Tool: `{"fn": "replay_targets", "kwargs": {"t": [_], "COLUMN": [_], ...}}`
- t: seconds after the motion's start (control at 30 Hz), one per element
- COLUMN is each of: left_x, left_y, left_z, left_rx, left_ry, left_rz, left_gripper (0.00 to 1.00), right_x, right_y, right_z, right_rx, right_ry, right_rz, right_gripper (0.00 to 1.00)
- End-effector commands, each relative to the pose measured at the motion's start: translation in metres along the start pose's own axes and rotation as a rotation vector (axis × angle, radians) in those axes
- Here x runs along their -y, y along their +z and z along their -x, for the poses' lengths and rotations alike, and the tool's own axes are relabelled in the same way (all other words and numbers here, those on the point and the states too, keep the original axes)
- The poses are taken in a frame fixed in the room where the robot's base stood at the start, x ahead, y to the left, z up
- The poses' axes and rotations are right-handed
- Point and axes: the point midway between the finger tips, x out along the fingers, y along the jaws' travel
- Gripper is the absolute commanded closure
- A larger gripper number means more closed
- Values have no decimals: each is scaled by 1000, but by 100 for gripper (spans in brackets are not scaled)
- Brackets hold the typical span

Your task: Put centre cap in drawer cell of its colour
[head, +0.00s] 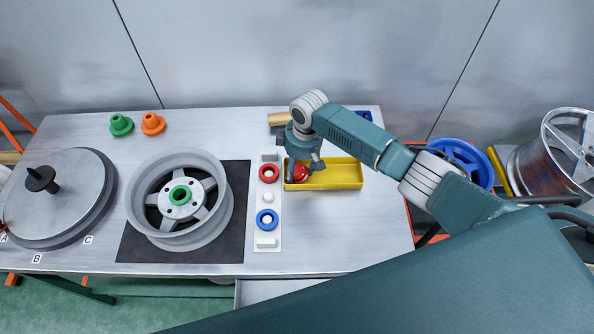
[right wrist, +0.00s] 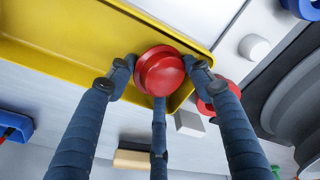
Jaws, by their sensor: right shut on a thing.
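The red centre cap (head: 300,174) is round and stepped. It is at the left end of the yellow tray (head: 338,187). My right gripper (head: 303,168) is shut on it from above. In the right wrist view the dark fingers hold the red cap (right wrist: 160,72) around its sides, over the yellow tray (right wrist: 100,40); I cannot tell whether it touches the tray floor. A grey panel (head: 268,291) shows below the table's front edge, perhaps a drawer, mostly hidden by my arm; no cells show. My left gripper is out of view.
A white strip (head: 268,242) left of the tray bears a red ring (head: 269,173) and a blue ring (head: 267,219). A wheel (head: 222,215) lies on a black mat (head: 240,235). Green (head: 121,125) and orange (head: 153,123) parts stand behind. The front right tabletop is clear.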

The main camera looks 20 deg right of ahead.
Motion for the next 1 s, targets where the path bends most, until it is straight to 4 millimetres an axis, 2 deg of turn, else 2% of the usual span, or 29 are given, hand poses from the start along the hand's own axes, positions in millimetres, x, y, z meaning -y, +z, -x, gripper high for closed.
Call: {"fn": "replay_targets", "kwargs": {"t": [0.27,0.47,0.67,1.0], "left_x": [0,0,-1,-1], "left_y": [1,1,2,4], "left_z": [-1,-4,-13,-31], "left_rx": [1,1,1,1], "left_ry": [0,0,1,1], "left_rz": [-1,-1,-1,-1], "left_gripper": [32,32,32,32], "right_x": [-1,-1,-2,-2], "right_y": [1,-4,-10,-21], "right_z": [2,24,68,159], "right_rx": [1,-5,-9,-9], "right_ry": [2,3,6,6], "right_rz": [-1,1,2,0], "right_gripper": [70,70,70,70]}}
